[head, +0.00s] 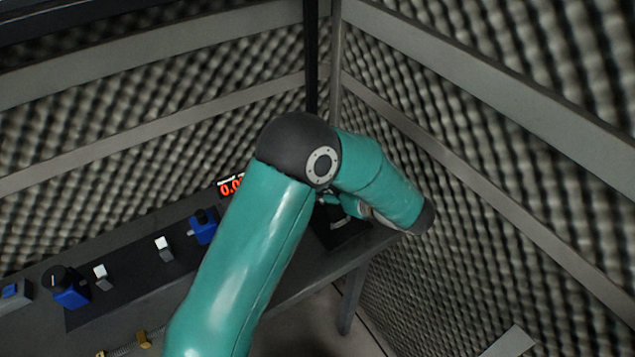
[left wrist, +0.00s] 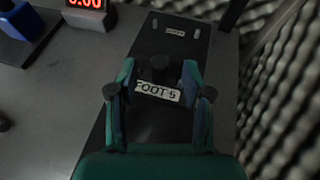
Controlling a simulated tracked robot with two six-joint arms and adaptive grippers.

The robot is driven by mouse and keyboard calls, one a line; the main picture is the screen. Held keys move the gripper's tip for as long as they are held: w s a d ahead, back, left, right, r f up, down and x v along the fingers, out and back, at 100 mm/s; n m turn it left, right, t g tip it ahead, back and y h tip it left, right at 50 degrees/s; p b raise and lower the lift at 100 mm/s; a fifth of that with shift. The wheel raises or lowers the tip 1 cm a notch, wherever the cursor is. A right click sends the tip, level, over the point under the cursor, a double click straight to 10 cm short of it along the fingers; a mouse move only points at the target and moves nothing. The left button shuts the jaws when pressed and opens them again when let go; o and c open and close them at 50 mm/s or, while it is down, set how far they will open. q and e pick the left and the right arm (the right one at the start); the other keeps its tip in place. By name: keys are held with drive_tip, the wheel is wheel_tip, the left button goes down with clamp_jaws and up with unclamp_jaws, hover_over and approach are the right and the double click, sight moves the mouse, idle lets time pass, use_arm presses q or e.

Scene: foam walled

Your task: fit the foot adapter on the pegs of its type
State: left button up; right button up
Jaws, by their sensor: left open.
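In the left wrist view, a dark part with a white label reading "FOOT 5" (left wrist: 157,93) lies between my fingers; it looks like the foot adapter. A round black knob (left wrist: 158,63) stands just beyond the label. My left gripper (left wrist: 158,72) is open, one teal finger on each side of the knob and label; I cannot tell whether they touch the part. Beyond it, a dark plate (left wrist: 185,50) carries two pale upright pegs (left wrist: 155,24) and a small label (left wrist: 175,32). In the head view my left arm mostly hides this gripper (head: 338,203).
A red-digit display (head: 230,186) stands at the bench's back. Left of my arm are blue blocks with black knobs (head: 203,228) (head: 70,289) and pale blocks (head: 164,249) on a dark plate (head: 130,290). Foam walls (head: 480,150) close in behind and right of the bench.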

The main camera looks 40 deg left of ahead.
use_arm(q)
drive_tip(key=v, duration=0.8)
drive_tip(key=shift+d+r, duration=0.1)
drive_tip(key=shift+d, duration=0.3)
